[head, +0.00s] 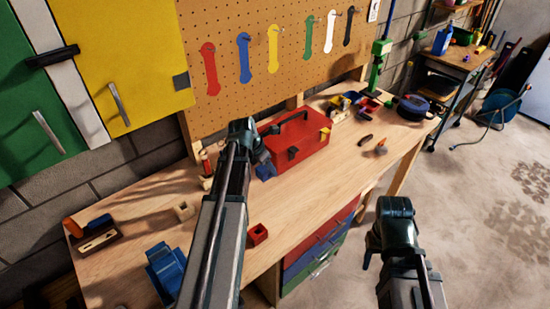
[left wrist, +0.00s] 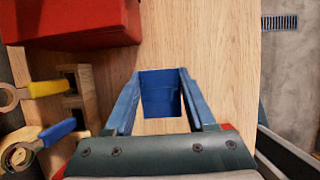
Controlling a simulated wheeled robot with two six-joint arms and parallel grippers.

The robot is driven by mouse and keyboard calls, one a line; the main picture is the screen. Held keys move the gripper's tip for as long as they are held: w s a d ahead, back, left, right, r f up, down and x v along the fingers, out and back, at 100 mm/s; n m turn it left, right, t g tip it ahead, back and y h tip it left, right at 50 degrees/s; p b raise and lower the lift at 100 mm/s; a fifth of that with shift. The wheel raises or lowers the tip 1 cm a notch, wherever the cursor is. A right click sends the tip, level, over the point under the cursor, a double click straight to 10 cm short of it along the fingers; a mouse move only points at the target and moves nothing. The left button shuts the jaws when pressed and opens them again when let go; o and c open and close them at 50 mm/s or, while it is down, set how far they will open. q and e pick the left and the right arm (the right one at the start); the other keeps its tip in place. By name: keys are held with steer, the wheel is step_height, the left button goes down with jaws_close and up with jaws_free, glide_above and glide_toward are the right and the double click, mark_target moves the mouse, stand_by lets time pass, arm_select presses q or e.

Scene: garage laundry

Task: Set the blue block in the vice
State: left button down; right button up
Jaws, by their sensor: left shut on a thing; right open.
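The blue block (head: 265,171) hangs at the end of my left gripper (head: 262,160), just left of the red toolbox and over the wooden workbench. In the left wrist view the blue block (left wrist: 160,90) sits between the two fingers, which are shut on it, with bare bench wood around it. The blue vice (head: 165,270) stands at the near left of the bench, partly beside my left arm and well apart from the block. My right gripper (head: 372,256) is open and empty, off the bench over the floor.
A red toolbox (head: 298,145) stands at the bench's back. A wooden block (head: 183,211) and a red block (head: 258,234) lie near the vice. A brush and tray (head: 98,240) are at the left end. Hand tools (left wrist: 40,89) show in the left wrist view.

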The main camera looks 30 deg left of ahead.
arm_select(q)
step_height(320, 180, down, 2)
steer(key=shift+f+b, duration=0.25)
steer(key=shift+b, duration=0.9)
steer(key=shift+r+p, duration=1.45)
steer(key=b, duration=0.7)
glide_above(271, 190)
steer(key=s, duration=0.1)
steer(key=f, duration=0.6)
steer(key=shift+s+a+f, duration=0.15)
steer(key=shift+a+f, duration=0.05)
steer(key=shift+f, duration=0.1)
step_height(271, 190, down, 4)
steer(key=b, duration=0.3)
steer(key=shift+r, duration=0.15)
steer(key=shift+b, duration=0.3)
steer(key=shift+c, duration=1.1)
jaws_free()
